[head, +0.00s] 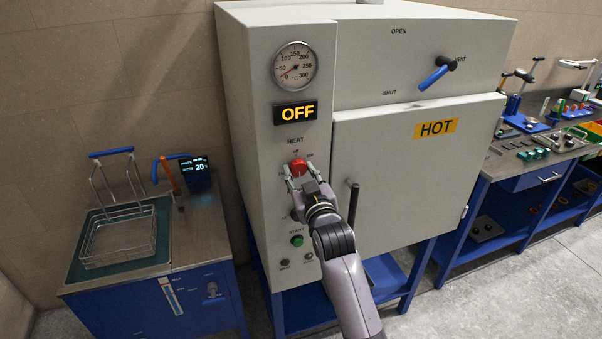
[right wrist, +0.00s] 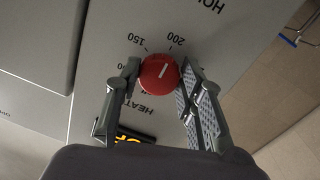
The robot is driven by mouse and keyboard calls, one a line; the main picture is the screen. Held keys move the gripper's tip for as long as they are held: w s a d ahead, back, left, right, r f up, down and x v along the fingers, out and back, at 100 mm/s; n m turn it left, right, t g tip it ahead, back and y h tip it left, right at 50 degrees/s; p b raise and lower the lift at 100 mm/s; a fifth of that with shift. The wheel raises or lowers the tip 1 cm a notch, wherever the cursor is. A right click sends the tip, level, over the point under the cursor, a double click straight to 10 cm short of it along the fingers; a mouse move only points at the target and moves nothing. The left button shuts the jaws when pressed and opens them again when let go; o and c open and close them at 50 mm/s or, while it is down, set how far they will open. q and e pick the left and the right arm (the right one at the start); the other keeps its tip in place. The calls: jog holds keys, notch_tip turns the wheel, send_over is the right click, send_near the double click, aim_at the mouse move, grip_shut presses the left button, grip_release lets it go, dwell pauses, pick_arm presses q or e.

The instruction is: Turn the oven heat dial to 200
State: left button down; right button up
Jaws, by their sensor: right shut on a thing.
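The red heat dial (head: 298,168) is on the oven's front, under the HEAT label. In the right wrist view, where the lettering appears upside down, the dial (right wrist: 159,74) has a white mark slanting up and right, roughly toward the printed 200 (right wrist: 178,40). The printed 150 (right wrist: 140,41) is to the left. My right gripper (head: 301,177) is shut on the dial, with one finger on each side of it. My left gripper is not in view.
The oven (head: 385,190) shows OFF on its display (head: 295,113), and the gauge (head: 294,65) needle is near the low end. A door handle (head: 353,203) stands right of my gripper. A wire basket (head: 118,236) sits on the left bench.

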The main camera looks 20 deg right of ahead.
jog(key=shift+f, duration=0.2)
dwell(0.3)
jog(key=o, duration=1.1)
jog(key=shift+r, duration=0.15)
jog(key=shift+o, duration=0.2)
jog(key=shift+s, duration=0.1)
jog(key=s, duration=1.2)
jog(key=shift+a, duration=0.2)
jog(key=shift+w, duration=0.1)
